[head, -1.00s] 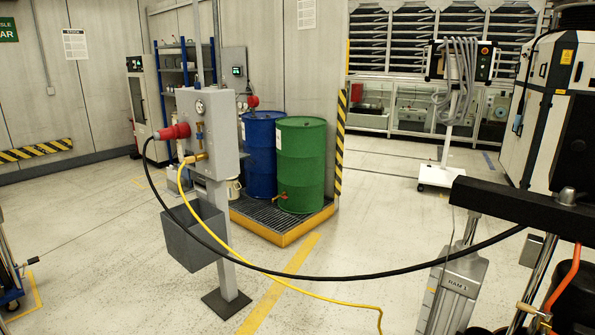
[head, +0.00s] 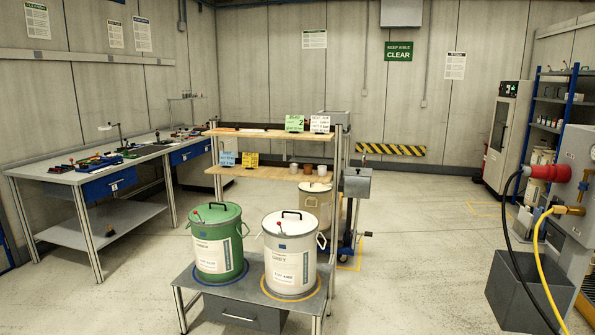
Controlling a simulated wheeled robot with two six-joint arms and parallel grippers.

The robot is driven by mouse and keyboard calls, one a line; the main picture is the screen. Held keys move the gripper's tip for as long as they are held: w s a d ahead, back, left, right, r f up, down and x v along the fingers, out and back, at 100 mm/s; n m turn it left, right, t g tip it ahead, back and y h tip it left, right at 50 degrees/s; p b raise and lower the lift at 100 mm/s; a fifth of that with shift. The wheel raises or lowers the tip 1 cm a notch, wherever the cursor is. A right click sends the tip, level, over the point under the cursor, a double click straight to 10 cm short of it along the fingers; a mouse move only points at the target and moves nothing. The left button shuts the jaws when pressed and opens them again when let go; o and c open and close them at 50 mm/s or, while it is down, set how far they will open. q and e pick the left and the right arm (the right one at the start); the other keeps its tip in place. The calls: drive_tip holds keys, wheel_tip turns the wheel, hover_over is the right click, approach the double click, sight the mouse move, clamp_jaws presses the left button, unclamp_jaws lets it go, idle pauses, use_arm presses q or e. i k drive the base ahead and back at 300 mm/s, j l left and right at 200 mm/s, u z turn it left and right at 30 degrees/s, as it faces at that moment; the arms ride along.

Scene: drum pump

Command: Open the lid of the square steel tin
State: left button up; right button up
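No object in the head view is clearly the square steel tin. A grey metal box (head: 357,183) with a small top fitting stands beside the wooden shelf unit, at its right end. I cannot tell whether it is a tin or part of a trolley. Neither my left nor my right gripper is in view.
A low grey table (head: 243,288) carries a green drum (head: 218,243) and a white drum (head: 290,255), both lidded. Behind it is a wooden-shelved rack (head: 270,134). A workbench (head: 60,178) lines the left wall. A grey pedestal (head: 577,190) with black and yellow hoses stands at right.

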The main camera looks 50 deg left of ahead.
sight(348, 170)
drive_tip(key=u, duration=1.35)
drive_tip(key=i+j, duration=0.1)
drive_tip(key=i, duration=0.55)
drive_tip(key=i+j, duration=0.1)
drive_tip(key=i, duration=0.55)
drive_tip(key=i+j, duration=0.1)
drive_tip(key=i, duration=0.55)
